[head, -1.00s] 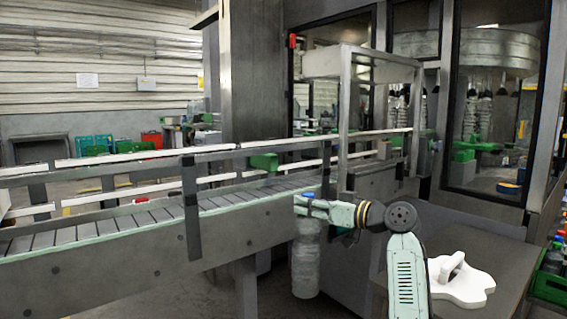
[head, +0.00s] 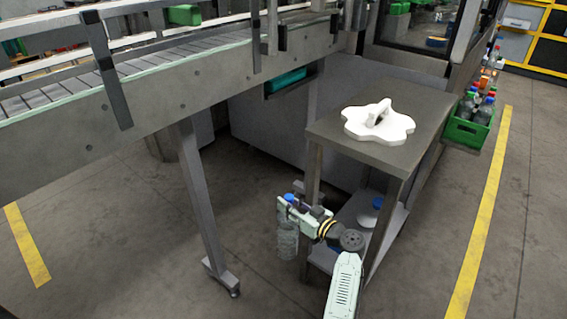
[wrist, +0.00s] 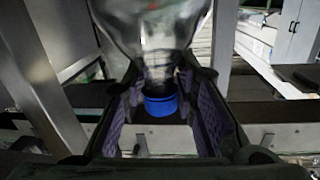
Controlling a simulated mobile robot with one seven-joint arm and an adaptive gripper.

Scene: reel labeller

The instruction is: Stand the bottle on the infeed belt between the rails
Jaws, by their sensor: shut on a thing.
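The clear bottle (head: 287,241) with a blue cap hangs roughly upright from my gripper (head: 290,207), held near its neck. It is in the open space in front of the side table, clear of the belt. In the wrist view the blue cap (wrist: 160,103) and clear neck lie between the purple-padded fingers of my gripper (wrist: 160,90). The infeed belt (head: 70,86) runs at the upper left in the head view, higher than the bottle. Its rails (head: 150,40) run along both sides on dark posts. The belt's far end is out of view.
A side table (head: 420,105) carries a white lobed part (head: 378,123). A lower shelf holds a white container with a blue lid (head: 371,212). A conveyor leg (head: 203,200) stands left of the bottle. A green crate of bottles (head: 470,127) is at right. Floor between leg and table is clear.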

